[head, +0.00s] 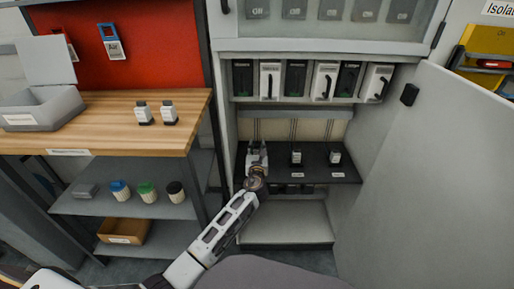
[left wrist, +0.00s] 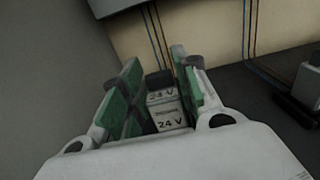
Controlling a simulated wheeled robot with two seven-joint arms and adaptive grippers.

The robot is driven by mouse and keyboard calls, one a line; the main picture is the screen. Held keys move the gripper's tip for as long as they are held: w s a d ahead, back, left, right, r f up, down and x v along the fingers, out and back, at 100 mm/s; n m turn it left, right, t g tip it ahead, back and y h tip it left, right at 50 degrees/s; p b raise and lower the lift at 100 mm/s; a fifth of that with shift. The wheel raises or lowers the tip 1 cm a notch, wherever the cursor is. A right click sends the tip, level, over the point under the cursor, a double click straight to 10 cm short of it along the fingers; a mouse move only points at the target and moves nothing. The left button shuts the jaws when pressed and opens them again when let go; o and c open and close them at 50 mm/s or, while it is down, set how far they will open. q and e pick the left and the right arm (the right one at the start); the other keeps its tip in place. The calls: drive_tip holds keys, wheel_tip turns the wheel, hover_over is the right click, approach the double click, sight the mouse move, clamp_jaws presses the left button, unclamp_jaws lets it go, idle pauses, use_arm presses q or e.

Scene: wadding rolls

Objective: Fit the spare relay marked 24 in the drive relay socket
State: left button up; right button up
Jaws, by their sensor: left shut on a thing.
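My left gripper (head: 257,152) reaches into the open cabinet, at the left end of the dark socket shelf (head: 318,176). It is shut on a pale relay with a dark top. In the left wrist view this relay (left wrist: 166,112) reads "24 V" on two faces and stands between the green finger pads of the gripper (left wrist: 160,105). Its lower end is hidden, so I cannot tell whether it sits in a socket. Two more relays, a middle one (head: 296,157) and a right one (head: 335,157), stand on the shelf. My right gripper is not in view.
Two relays (head: 169,113) stand on the wooden bench (head: 95,125), near a grey open box (head: 42,108). A row of switch modules (head: 296,80) hangs above the shelf. The open cabinet door (head: 450,170) bounds the right side. Thin wires (left wrist: 249,40) run behind the shelf.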

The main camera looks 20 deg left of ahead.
use_arm(q)
drive_tip(key=shift+f, duration=0.2)
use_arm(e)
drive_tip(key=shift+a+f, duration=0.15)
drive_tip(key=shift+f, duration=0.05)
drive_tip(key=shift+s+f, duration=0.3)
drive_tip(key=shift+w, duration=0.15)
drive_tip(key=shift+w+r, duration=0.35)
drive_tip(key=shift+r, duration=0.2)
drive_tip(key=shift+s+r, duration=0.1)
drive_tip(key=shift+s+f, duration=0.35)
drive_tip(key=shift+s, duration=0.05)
